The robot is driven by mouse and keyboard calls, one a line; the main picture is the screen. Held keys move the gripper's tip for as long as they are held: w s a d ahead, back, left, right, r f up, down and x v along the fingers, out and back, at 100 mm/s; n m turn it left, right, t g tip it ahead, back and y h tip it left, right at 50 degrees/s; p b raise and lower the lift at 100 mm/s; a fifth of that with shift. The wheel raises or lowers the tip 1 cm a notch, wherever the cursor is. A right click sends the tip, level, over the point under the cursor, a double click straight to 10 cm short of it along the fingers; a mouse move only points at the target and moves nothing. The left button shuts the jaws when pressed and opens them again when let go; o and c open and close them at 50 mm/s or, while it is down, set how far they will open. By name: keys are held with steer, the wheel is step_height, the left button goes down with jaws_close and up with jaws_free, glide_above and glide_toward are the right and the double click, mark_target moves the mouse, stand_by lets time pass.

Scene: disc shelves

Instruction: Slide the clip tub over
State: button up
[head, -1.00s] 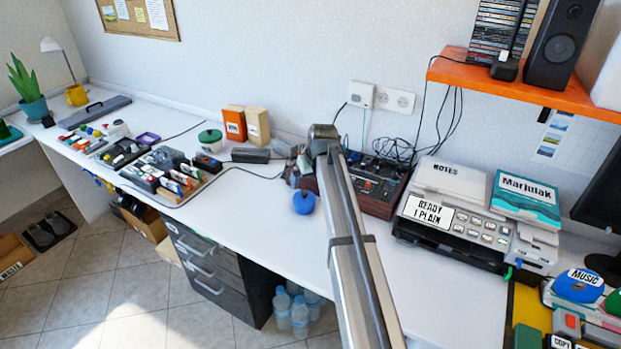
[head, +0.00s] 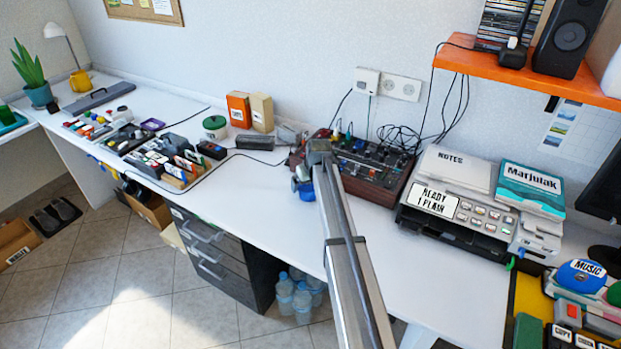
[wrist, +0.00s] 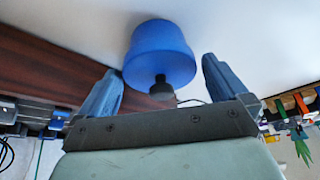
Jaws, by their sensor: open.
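A blue round tub (head: 307,192) with a black knob stands on the white desk, just in front of the wooden-sided mixer. I take it for the clip tub; no label shows. My gripper (head: 299,182) is low over the desk beside it, partly hiding it in the head view. In the wrist view the tub (wrist: 160,52) shows between the two blue-grey fingers of my gripper (wrist: 161,68), with a gap on each side. The fingers are apart and hold nothing. Whether they reach down around the tub is hard to tell.
The mixer (head: 372,170) stands close behind the tub, with cables at the wall. A green-lidded pot (head: 214,127), a dark box (head: 255,142) and a tray of small items lie left. The printer (head: 455,205) stands right. The desk front is clear.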

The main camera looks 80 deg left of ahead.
steer(key=shift+a+f, duration=0.3)
steer(key=shift+f, duration=0.3)
steer(key=shift+c, duration=0.3)
steer(key=c, duration=0.9)
steer(key=shift+c, duration=0.2)
steer(key=shift+w+a, duration=0.1)
steer(key=shift+w+a, duration=0.5)
steer(key=shift+a, duration=0.05)
